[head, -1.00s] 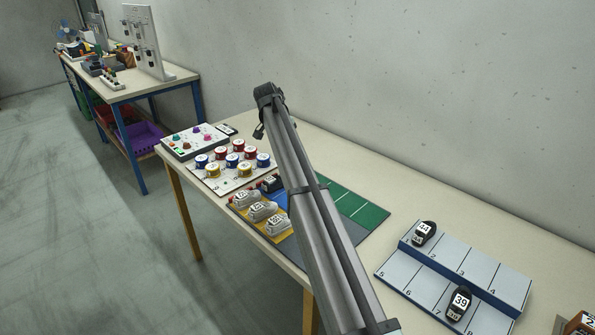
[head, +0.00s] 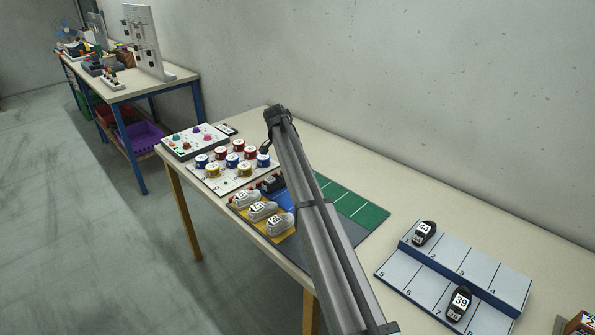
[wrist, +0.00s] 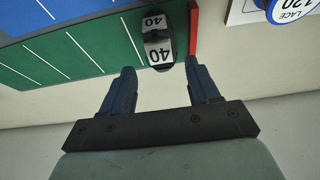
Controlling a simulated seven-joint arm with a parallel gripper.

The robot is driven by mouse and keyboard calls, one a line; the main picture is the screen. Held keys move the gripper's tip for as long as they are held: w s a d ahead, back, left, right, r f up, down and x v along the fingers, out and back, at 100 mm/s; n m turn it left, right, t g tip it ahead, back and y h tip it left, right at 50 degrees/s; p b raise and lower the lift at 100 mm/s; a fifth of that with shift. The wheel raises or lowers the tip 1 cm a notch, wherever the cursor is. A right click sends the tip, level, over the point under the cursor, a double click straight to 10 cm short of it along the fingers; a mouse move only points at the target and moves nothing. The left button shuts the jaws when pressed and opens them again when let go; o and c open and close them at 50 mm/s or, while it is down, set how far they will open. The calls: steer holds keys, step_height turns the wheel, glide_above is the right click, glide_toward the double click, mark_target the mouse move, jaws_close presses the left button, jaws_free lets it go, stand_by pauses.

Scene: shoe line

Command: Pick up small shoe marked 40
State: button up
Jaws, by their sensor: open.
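The small shoe marked 40 (wrist: 158,41) is dark with pale number labels. In the wrist view it lies on the green section (wrist: 90,52) of a mat, beside a red bar (wrist: 194,32). My gripper (wrist: 163,68) is open, its two blue fingers apart just short of the shoe, with nothing between them. The shoe is ahead of the gap, slightly towards the left finger. In the head view my arm hides the gripper, and I cannot pick out the shoe there for certain.
A dark shoe (head: 273,184) and several pale shoes (head: 262,211) lie on the same mat. Lace spools (head: 233,159) stand on a white board to the left. A stepped rack (head: 459,262) holds shoes marked 44 and 39. Bare table lies behind the mat.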

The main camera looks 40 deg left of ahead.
steer(key=shift+x, duration=2.75)
steer(key=shift+s, duration=0.15)
steer(key=shift+c, duration=0.2)
steer(key=c, duration=0.7)
steer(key=shift+c, duration=0.2)
